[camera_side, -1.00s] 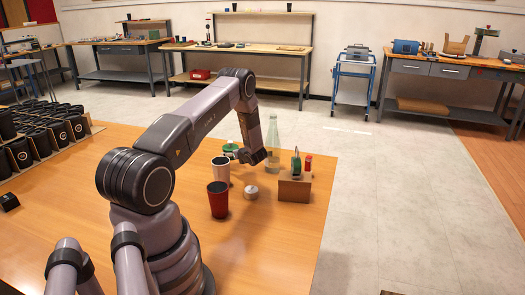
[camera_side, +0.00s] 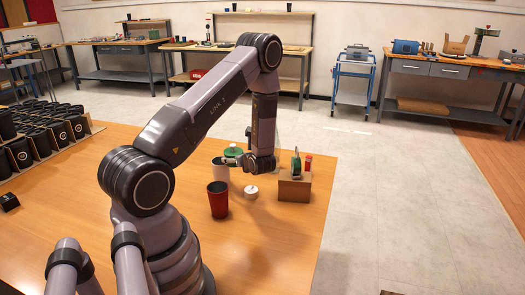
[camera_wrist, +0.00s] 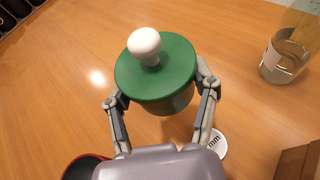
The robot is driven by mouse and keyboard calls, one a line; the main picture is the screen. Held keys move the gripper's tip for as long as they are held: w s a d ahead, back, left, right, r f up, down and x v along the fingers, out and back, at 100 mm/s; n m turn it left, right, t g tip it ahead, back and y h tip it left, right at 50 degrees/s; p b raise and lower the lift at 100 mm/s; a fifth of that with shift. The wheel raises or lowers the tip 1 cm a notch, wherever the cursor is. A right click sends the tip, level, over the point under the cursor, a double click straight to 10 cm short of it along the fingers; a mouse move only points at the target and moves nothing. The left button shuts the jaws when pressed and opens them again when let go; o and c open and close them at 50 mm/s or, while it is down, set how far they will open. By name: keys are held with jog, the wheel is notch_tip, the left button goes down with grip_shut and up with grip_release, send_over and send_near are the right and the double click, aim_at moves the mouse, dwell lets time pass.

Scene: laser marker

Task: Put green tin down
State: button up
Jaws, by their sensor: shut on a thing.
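The green tin (camera_wrist: 175,75), with a white knob on its lid, sits between the fingers of my gripper (camera_wrist: 160,95) in the wrist view. My gripper is shut on it from both sides.
A red cup (camera_side: 218,202), a white round piece (camera_side: 251,192) and a cardboard box (camera_side: 294,187) stand close by. A clear bottle (camera_wrist: 286,58) stands right of the tin in the wrist view.

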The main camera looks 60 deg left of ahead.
jog(key=w+d+f+m+t, duration=0.1)
jog(key=d, duration=0.6)
jog(key=w+d+f+m+t, duration=0.1)
jog(key=w+d+f, duration=0.1)
jog(key=d, duration=0.4)
jog(key=m+t, duration=0.1)
jog(key=t, duration=0.1)
send_over(270, 243)
notch_tip(270, 243, down, 8)
jog(key=shift+f, duration=0.2)
jog(key=o, duration=1.2)
jog(key=shift+f+h, duration=0.1)
jog(key=shift+h, duration=0.2)
jog(key=shift+o, duration=0.2)
